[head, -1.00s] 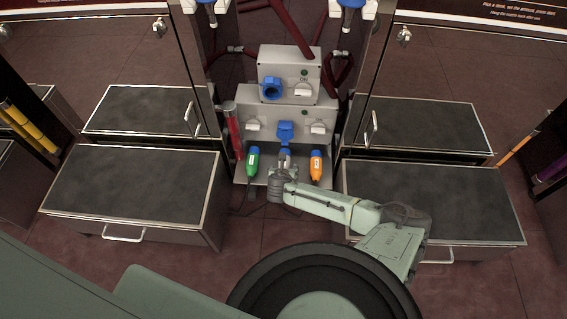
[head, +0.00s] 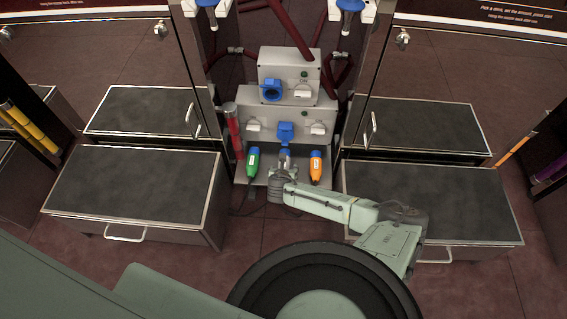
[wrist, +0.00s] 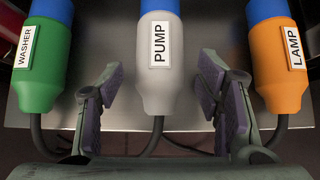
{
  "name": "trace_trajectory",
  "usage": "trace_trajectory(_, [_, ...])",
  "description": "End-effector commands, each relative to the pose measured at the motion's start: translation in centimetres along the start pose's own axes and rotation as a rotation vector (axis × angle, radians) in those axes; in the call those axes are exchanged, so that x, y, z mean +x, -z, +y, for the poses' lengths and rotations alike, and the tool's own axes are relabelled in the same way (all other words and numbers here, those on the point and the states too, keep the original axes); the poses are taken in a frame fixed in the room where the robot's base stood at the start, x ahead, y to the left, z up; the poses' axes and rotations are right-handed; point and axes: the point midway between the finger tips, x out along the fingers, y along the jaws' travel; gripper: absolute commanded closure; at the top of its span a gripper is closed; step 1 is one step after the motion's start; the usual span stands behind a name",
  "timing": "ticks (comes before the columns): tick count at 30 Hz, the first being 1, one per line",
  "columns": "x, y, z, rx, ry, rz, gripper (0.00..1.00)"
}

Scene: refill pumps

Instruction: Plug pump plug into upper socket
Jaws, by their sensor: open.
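The pump plug (wrist: 158,62), grey with a blue front end and a PUMP label, stands in the middle of the wrist view. It also shows in the head view (head: 285,154), mostly hidden by my gripper. My gripper (wrist: 160,78) is open, with one finger on each side of the plug's grey body and a visible gap on both sides. In the head view my gripper (head: 282,172) is at the front of the plug shelf. The upper socket (head: 272,89) is a blue round outlet on the left of the upper grey box.
A green WASHER plug (wrist: 42,75) stands to the left and an orange LAMP plug (wrist: 283,70) to the right, close to my fingers. A second blue socket (head: 286,130) is on the lower grey box (head: 268,113). A red cylinder (head: 234,135) stands left of the boxes.

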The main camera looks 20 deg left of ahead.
Motion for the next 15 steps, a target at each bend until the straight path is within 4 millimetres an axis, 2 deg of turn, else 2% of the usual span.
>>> trace_trajectory(7, [0.02, 0.02, 0.01, 0.000, 0.000, 0.000, 0.41])
trace_trajectory(15, [0.02, 0.01, 0.00, -0.001, 0.000, 0.000, 0.59])
